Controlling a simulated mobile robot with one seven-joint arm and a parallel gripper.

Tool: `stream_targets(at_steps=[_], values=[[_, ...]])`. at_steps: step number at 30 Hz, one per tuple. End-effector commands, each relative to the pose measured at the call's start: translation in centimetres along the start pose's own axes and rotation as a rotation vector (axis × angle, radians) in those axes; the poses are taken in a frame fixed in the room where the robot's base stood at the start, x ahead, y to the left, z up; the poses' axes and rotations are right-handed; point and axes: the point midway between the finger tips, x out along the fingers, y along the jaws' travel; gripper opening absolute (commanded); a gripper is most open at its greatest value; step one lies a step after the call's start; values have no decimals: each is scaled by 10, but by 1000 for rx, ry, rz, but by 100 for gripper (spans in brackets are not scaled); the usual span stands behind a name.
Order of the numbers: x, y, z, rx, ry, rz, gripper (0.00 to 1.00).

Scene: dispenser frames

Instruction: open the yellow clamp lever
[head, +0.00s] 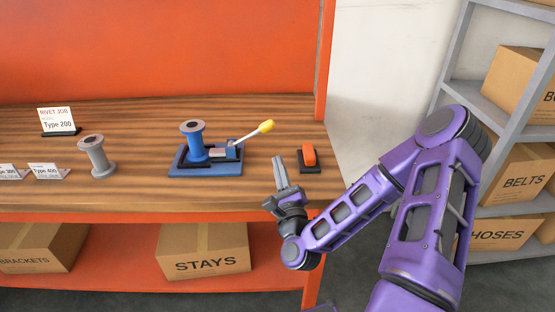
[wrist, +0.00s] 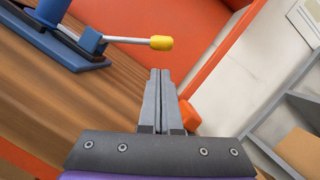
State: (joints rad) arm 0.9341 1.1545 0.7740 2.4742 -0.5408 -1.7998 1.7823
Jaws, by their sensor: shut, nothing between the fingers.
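The clamp lever (head: 251,133) is a light metal rod with a yellow tip, rising up and to the right from a blue clamp base (head: 205,170). A blue spool (head: 195,143) stands upright on the base. In the wrist view the yellow tip (wrist: 161,43) is ahead of my fingers, with the rod (wrist: 125,40) running left to the blue base. My gripper (head: 281,172) is shut and empty, to the right of the clamp and apart from the lever. Its closed fingers also show in the wrist view (wrist: 162,75).
An orange piece on a dark base (head: 309,158) sits close to the right of my gripper. An orange panel (head: 160,45) backs the wooden table. A shelf of boxes (head: 515,130) is at right.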

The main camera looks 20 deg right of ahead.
Motion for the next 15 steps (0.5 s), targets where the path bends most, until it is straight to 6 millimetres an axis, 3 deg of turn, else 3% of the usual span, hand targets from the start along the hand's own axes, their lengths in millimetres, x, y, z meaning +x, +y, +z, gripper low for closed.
stream_targets(at_steps=[9,15], values=[[58,-1,2,-1,-3,-2,0],[77,0,0,-1,-1,0,0]])
